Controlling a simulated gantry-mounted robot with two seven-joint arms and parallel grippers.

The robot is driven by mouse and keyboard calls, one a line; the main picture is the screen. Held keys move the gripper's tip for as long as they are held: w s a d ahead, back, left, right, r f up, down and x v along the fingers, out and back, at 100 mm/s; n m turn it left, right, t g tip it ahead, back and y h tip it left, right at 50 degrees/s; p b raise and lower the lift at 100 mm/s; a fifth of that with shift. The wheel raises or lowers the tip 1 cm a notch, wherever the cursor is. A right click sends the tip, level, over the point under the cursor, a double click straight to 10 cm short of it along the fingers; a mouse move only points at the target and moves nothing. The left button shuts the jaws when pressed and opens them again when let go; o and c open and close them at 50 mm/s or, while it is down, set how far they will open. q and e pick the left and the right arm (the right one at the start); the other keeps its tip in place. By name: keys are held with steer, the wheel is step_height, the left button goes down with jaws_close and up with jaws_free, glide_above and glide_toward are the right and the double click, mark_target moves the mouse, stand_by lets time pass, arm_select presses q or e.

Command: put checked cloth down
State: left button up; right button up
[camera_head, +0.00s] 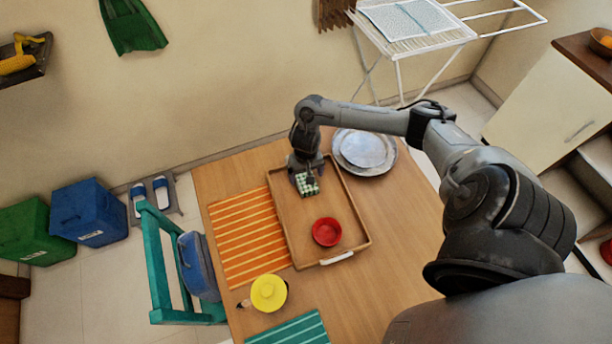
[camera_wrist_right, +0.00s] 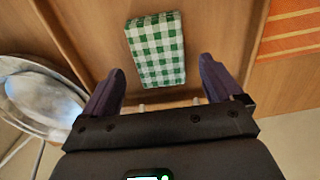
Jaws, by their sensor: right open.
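The checked cloth (camera_wrist_right: 156,50) is a folded green-and-white block lying on the wooden tray (camera_wrist_right: 85,45) in the right wrist view. In the head view the cloth (camera_head: 307,184) shows near the tray's far end, partly hidden by my gripper. My right gripper (camera_wrist_right: 160,90) is open, with its two dark fingers spread apart. The cloth lies just ahead of the fingertips and appears clear of both. In the head view the right gripper (camera_head: 304,178) points down over the far part of the tray. My left gripper is not in view.
A red bowl (camera_head: 326,232) stands on the tray's near part. Metal plates (camera_head: 364,150) sit at the table's back right. An orange striped mat (camera_head: 245,235) lies left of the tray, with a yellow lidded pot (camera_head: 268,293) nearer. The table right of the tray is clear.

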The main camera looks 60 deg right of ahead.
step_height(320, 180, up, 8)
steer(key=p, duration=0.3)
steer(key=w+a+n+t+y, duration=0.2)
steer(key=a+n+t, duration=0.55)
steer(key=a, duration=1.75)
steer(key=s+d+r+n+g+h, duration=0.1)
steer(key=s+r, duration=0.5)
steer(key=s, duration=0.7)
steer(key=d+n+g, duration=0.1)
steer(key=n+g, duration=0.1)
steer(key=g, duration=0.1)
steer(key=shift+h, duration=0.4)
steer(key=shift+a+r, duration=0.1)
step_height(320, 180, up, 22)
steer(key=p, duration=2.2)
steer(key=shift+r+p, duration=0.15)
steer(key=shift+p, duration=0.2)
